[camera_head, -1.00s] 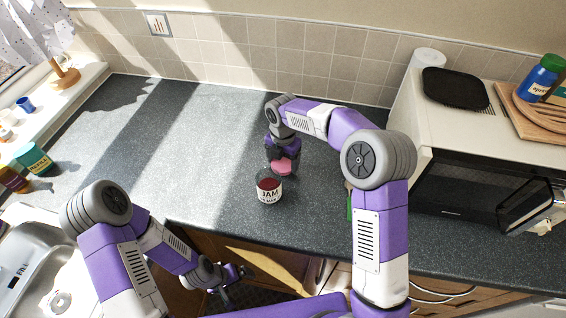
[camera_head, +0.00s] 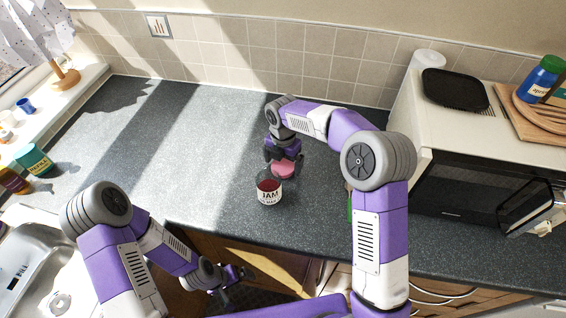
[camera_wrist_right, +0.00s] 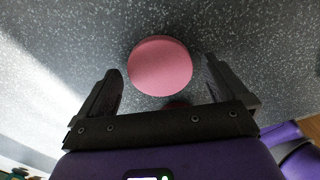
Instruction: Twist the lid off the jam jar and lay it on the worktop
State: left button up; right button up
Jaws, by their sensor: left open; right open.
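The jam jar (camera_head: 269,191) stands upright and uncovered on the worktop (camera_head: 205,130), with dark red jam showing inside and a white label. The round pink lid (camera_head: 284,170) is just behind the jar, to its right, and appears to lie flat on the worktop. It also shows in the right wrist view (camera_wrist_right: 160,66). My right gripper (camera_head: 284,161) is open right above the lid, with a finger apart from it on each side in the right wrist view. My left gripper (camera_head: 243,273) is open and empty, low in front of the worktop edge.
A microwave (camera_head: 470,190) stands to the right, with a black tray (camera_head: 455,88) and a wooden board (camera_head: 530,110) on top. A sink (camera_head: 30,250) is at the lower left. The worktop left of the jar is clear.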

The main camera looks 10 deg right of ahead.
aim_at(283, 166)
notch_tip(283, 166, up, 11)
jog(key=p, duration=0.2)
jog(key=shift+r, duration=0.2)
